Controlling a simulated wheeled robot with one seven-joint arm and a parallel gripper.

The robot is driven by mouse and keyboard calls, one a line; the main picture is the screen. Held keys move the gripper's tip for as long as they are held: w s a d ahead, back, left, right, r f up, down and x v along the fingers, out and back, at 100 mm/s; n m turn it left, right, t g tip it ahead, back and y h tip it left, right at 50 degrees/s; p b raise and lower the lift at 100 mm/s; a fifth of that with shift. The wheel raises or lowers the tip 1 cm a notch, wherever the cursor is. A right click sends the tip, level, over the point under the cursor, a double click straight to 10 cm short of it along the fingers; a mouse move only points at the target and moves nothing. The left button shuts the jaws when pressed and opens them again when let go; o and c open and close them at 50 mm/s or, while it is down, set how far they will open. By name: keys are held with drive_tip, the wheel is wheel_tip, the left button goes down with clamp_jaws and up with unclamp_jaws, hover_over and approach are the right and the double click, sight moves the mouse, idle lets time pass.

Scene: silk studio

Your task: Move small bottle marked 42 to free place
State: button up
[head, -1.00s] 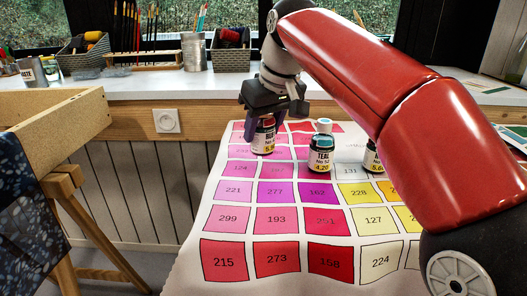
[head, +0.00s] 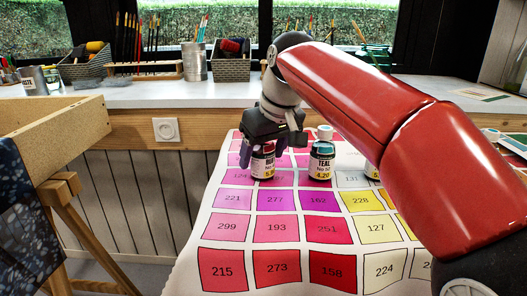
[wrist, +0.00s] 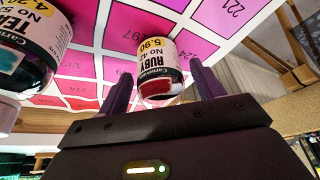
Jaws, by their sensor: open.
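The small bottle marked 42 (head: 263,163) has a white label reading RUBY with a yellow price strip. It stands upright on the colour-chart cloth (head: 213,203), toward its far left part. In the wrist view the ruby bottle (wrist: 158,68) sits between the two purple fingers of my gripper (wrist: 160,88), with gaps at its sides. My gripper (head: 258,150) is open around the bottle. In the head view its body hides the bottle's top.
A teal bottle (head: 321,158) stands just right of the ruby bottle; it also shows in the wrist view (wrist: 30,50). Another bottle (head: 372,172) is partly hidden behind my arm. The cloth's near left squares are bare. A wooden trestle (head: 60,150) stands at left.

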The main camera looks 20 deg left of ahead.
drive_tip(key=shift+r, duration=0.1)
drive_tip(key=shift+r, duration=0.35)
drive_tip(key=p+v, duration=0.3)
drive_tip(key=v, duration=0.8)
drive_tip(key=shift+r, duration=0.15)
